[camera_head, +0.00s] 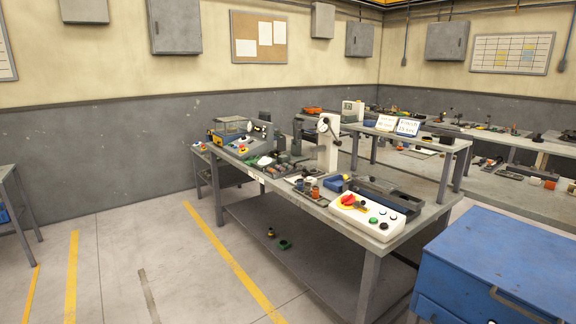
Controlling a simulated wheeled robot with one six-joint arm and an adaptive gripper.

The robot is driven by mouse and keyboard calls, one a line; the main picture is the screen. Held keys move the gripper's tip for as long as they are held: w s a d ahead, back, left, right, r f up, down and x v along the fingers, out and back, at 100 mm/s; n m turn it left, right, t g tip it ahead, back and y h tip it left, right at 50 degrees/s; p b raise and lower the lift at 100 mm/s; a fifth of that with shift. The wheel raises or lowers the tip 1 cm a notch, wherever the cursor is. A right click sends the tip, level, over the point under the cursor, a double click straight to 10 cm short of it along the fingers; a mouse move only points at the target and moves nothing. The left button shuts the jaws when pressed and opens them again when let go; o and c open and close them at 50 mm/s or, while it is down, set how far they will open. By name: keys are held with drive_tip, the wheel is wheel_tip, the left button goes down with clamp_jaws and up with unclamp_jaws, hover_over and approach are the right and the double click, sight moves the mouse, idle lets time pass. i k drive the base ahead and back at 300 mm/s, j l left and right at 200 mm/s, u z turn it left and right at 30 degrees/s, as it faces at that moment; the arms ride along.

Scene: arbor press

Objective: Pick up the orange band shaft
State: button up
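A workbench (286,207) stands in the middle of the view with a pale press (327,150) upright on it. In front of the press, near the bench's front edge, are several small cylindrical parts. One of them shows orange (315,192) and stands beside darker parts; it is too small to tell whether it is the orange band shaft. My gripper is not in view.
A white control box (366,219) with a red knob sits at the bench's near end, beside a long dark tray (385,193). A blue cabinet (490,262) fills the lower right. Floor with yellow lines (232,262) is open left of the bench. Small items lie under the bench.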

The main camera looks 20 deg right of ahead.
sight(270, 169)
drive_tip(key=i+z, duration=0.1)
drive_tip(key=i, duration=0.5)
drive_tip(key=i+z, duration=0.15)
drive_tip(key=i, duration=0.45)
drive_tip(key=i+j+z, duration=0.1)
drive_tip(key=i, duration=0.5)
drive_tip(key=i+j+z, duration=0.1)
drive_tip(key=i, duration=0.5)
drive_tip(key=j, duration=0.1)
